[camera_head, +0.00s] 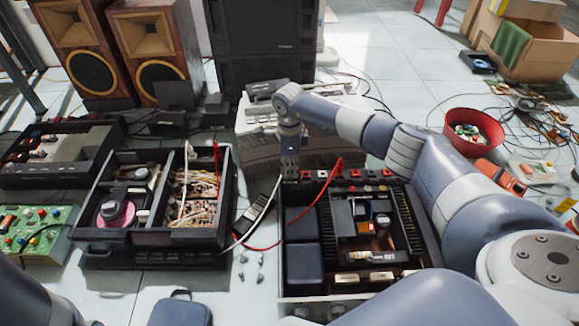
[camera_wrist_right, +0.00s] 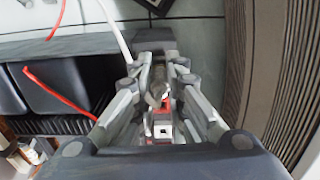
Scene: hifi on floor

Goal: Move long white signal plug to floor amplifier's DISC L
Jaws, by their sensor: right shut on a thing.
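My right gripper (camera_head: 289,172) is over the back-left corner of the open floor amplifier (camera_head: 432,262), pointing down. In the right wrist view its fingers (camera_wrist_right: 160,95) are shut on the white signal plug (camera_wrist_right: 157,92), which is mostly hidden between them. The plug's white cable (camera_head: 262,212) runs down to the left in the head view. A row of red and white sockets (camera_head: 340,174) lines the amplifier's back edge. A socket block (camera_wrist_right: 163,130) shows just beyond the fingertips. I cannot read a DISC L label or tell whether the plug is in a socket. My left gripper is out of view.
A red cable (camera_head: 310,207) arcs over the amplifier. Another open device (camera_head: 150,240) stands to its left, with small loose parts (camera_head: 243,262) on the floor between. A dark ribbed panel (camera_head: 250,168) lies close behind the gripper. A red bowl (camera_head: 474,127) stands at right.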

